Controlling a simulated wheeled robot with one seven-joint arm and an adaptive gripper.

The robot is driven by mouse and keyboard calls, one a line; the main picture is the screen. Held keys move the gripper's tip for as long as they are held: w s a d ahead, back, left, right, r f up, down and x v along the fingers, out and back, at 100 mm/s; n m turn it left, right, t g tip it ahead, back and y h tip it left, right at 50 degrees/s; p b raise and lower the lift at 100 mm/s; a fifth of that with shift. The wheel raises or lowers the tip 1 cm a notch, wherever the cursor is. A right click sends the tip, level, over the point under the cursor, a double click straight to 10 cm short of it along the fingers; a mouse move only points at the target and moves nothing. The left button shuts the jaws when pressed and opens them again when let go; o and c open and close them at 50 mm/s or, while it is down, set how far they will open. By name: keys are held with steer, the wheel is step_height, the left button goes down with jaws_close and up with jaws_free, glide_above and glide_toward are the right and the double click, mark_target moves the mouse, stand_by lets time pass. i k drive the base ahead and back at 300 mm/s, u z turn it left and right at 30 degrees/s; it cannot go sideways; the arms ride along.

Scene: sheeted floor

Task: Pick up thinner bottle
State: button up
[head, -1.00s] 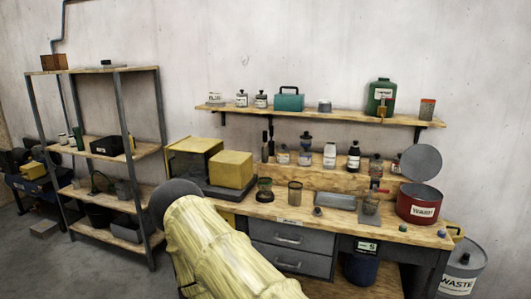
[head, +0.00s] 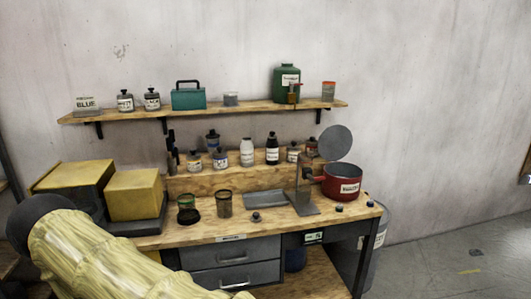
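Several labelled bottles stand on the low wooden riser at the back of the workbench; their labels are too small to read, so I cannot tell which is the thinner. Among them are a white bottle (head: 247,154) and a taller black bottle (head: 272,153). A green jug (head: 282,85) with a white label, not clearly legible, stands on the wall shelf. Two dark bottles with white labels, a left one (head: 125,103) and a right one (head: 152,101), stand at that shelf's left. My yellow-sleeved arm fills the lower left; my gripper is outside the view.
The wooden workbench (head: 255,228) holds yellow boxes (head: 134,195), small cans, a grey tray (head: 265,198), a grey stand and a red pot (head: 342,187) with its round lid raised. The wall shelf (head: 215,107) hangs above.

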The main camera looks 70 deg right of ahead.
mark_target(247, 146)
steer(key=z, duration=0.8)
steer(key=i, duration=0.7)
steer(key=z, duration=0.85)
